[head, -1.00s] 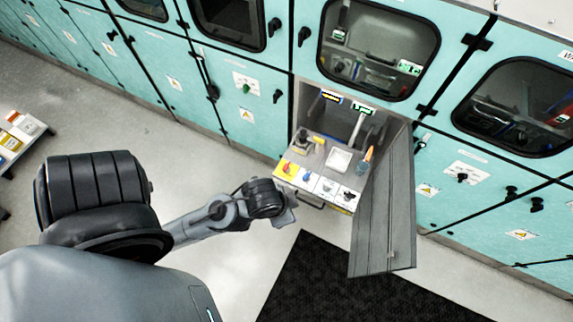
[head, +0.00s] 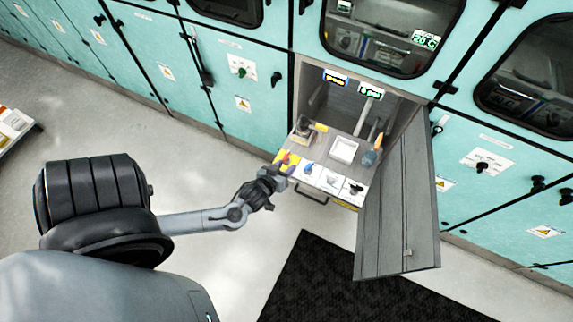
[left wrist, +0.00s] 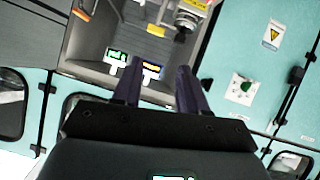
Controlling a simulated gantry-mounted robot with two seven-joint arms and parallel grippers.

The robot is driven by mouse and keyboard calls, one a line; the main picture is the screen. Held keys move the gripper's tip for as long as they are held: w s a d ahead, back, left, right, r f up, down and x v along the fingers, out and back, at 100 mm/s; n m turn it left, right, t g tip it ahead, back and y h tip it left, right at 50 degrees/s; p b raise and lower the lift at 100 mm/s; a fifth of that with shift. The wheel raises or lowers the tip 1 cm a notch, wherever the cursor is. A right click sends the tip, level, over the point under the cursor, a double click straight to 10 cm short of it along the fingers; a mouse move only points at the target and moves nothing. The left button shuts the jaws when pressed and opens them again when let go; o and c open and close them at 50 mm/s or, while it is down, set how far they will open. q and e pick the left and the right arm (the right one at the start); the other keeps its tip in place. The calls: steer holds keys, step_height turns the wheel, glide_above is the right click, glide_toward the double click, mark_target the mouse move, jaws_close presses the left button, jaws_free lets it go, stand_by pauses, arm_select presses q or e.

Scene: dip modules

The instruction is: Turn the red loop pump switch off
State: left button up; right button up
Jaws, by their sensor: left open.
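The red switch (head: 287,158) sits on a yellow patch at the left end of the panel on the pulled-out shelf in the head view. A blue switch (head: 308,169) and a black switch (head: 357,188) are in the same row to its right. My left gripper (head: 283,173) is at the front left corner of the panel, close beside the red switch; I cannot tell whether it touches. In the left wrist view its two fingers (left wrist: 158,80) stand apart with nothing between them. The red switch cannot be made out there. My right gripper is not in view.
The shelf holds a white tray (head: 344,150) and an orange-tipped bottle (head: 374,151). An open grey door (head: 398,215) stands to the right of the compartment. Teal cabinets (head: 170,65) line the wall. Clear floor and a black mat (head: 330,285) lie in front.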

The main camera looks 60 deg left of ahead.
arm_select(q)
steer(key=m+y+b, duration=0.1)
steer(key=y+b, duration=0.1)
steer(key=b, duration=0.8)
glide_toward(285, 156)
steer(key=b+x, duration=0.3)
steer(key=x, duration=0.8)
steer(key=shift+d, duration=0.1)
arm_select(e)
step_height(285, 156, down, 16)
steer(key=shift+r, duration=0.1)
arm_select(q)
steer(key=shift+h, duration=0.3)
jaws_close()
